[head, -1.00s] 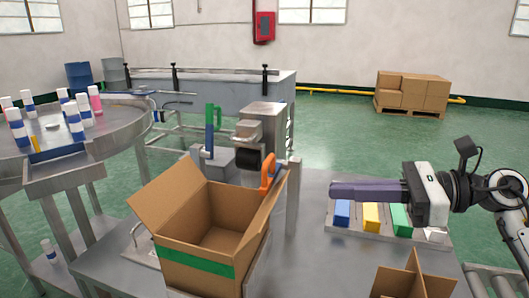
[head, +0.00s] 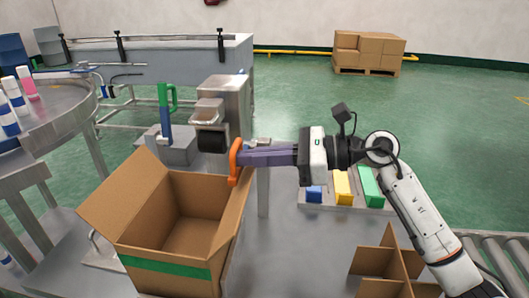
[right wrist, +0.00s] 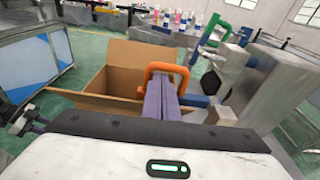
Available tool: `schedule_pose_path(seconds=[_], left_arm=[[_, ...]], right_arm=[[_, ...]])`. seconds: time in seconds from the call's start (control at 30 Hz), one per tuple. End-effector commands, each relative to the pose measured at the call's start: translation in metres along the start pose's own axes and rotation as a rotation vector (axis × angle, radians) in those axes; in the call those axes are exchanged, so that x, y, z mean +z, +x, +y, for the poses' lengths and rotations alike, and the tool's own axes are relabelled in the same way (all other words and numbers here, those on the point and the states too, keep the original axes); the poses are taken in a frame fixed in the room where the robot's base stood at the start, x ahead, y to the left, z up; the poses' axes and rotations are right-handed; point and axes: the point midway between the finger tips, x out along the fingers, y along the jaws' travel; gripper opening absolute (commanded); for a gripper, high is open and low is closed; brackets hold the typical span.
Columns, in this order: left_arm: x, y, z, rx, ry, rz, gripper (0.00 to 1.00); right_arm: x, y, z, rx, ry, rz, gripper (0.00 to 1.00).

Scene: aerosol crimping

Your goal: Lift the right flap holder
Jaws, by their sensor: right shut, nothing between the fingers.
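The right flap holder is an orange loop (head: 236,160) at the top of the right flap of an open cardboard box (head: 190,222). It also shows in the right wrist view (right wrist: 164,68), in front of the box (right wrist: 120,66). My right gripper (head: 246,158) comes in from the right with its long purple fingers level and closed together, empty. Its fingertips (right wrist: 160,88) meet the orange loop in the picture. The loop's top arches above them in the wrist view. I cannot tell whether they touch it or reach inside it.
A metal machine with a green handle (head: 172,97) stands behind the box. Blue, yellow and green blocks (head: 343,186) lie on a tray under my right arm. A cardboard divider (head: 388,264) is at the front right. A round table with bottles (head: 70,115) is at left.

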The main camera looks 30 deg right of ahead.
Motion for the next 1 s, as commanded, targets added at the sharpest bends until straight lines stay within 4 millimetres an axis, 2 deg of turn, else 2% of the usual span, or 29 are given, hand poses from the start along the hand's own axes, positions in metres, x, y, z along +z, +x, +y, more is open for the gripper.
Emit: schedule_pose_path(seconds=[0.57,0.77,1.0], left_arm=[[-0.013,-0.002,-0.003,-0.004,0.006,0.019,0.31],[-0.018,-0.01,-0.002,-0.004,0.001,0.021,0.31],[-0.02,-0.021,-0.007,-0.014,-0.007,0.008,0.31]], right_arm=[[0.005,0.001,-0.002,0.005,0.028,0.0,0.0],[0.017,-0.001,-0.007,0.021,0.122,0.001,0.0],[0.035,-0.007,-0.021,0.047,0.322,0.0,0.0]])
